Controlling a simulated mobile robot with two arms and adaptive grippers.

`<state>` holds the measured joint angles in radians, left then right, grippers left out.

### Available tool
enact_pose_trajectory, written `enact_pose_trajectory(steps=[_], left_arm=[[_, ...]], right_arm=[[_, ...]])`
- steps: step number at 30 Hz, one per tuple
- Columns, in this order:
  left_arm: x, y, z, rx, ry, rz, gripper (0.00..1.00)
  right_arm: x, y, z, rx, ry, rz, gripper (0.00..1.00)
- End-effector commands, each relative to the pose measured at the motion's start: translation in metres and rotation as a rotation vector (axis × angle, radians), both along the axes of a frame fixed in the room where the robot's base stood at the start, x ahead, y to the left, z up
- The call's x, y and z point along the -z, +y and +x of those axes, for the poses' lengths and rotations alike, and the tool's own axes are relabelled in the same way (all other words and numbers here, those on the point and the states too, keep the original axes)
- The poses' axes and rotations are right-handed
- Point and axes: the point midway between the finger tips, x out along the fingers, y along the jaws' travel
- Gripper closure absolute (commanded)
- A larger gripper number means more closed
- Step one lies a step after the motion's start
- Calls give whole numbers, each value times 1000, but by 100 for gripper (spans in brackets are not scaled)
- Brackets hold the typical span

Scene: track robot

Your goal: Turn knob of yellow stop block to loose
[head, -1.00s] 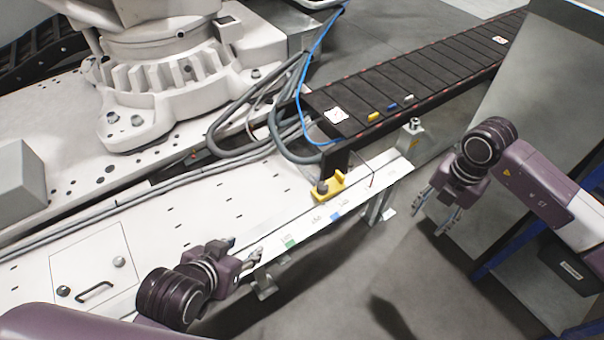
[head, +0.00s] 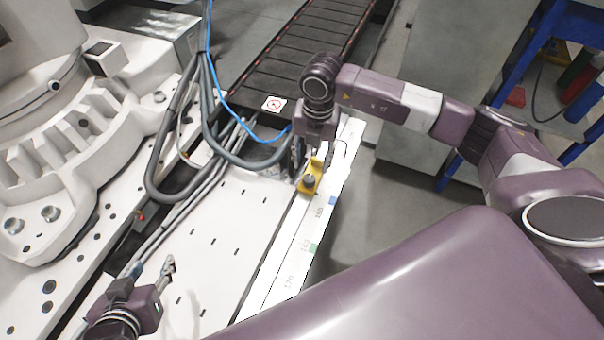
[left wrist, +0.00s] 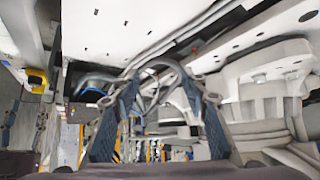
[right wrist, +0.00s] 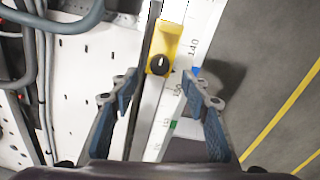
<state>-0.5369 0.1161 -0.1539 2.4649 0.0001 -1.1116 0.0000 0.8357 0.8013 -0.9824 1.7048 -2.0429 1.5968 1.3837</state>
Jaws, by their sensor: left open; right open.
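The yellow stop block (head: 312,176) with its dark knob (head: 309,181) sits on the white scale rail. In the right wrist view the yellow block (right wrist: 169,40) shows with its black knob (right wrist: 158,64), which bears a light pointer mark. My right gripper (right wrist: 160,88) is open and empty, its fingers spread to both sides just short of the knob. In the head view my right gripper (head: 308,152) is over the block and partly hides it. My left gripper (head: 168,270) is open and empty over the white table, away from the block; its fingers (left wrist: 160,85) show in the left wrist view.
The white rail (head: 275,275) has printed numbers plus green and blue marks. A dark conveyor (head: 290,60) runs off at the back. Grey hoses and a blue cable (head: 225,92) lie left of the block. A large white robot base (head: 60,150) stands at the left.

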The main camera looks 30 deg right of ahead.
Motion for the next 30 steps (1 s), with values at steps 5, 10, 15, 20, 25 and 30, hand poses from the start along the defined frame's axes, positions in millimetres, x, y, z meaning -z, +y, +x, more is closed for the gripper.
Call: enact_pose_trajectory(steps=[5, 10, 15, 20, 25, 30], left_arm=[[-21, -10, 26, 10, -145, -32, 59], [-46, -19, 46, 20, -279, -64, 59], [-66, -24, 57, 26, -370, -84, 59], [-74, -26, 61, 29, -407, -94, 59], [-76, -26, 62, 29, -413, -95, 59], [-76, -26, 62, 29, -412, -95, 59]], right_arm=[[27, 1, 0, -1, 3, 1, 57], [47, 2, 1, -1, 2, 1, 57], [59, 3, 1, 0, 2, 0, 57], [64, 3, 1, -1, 1, 1, 57], [64, 3, 1, -1, 1, 1, 57], [64, 3, 1, -1, 1, 1, 66]])
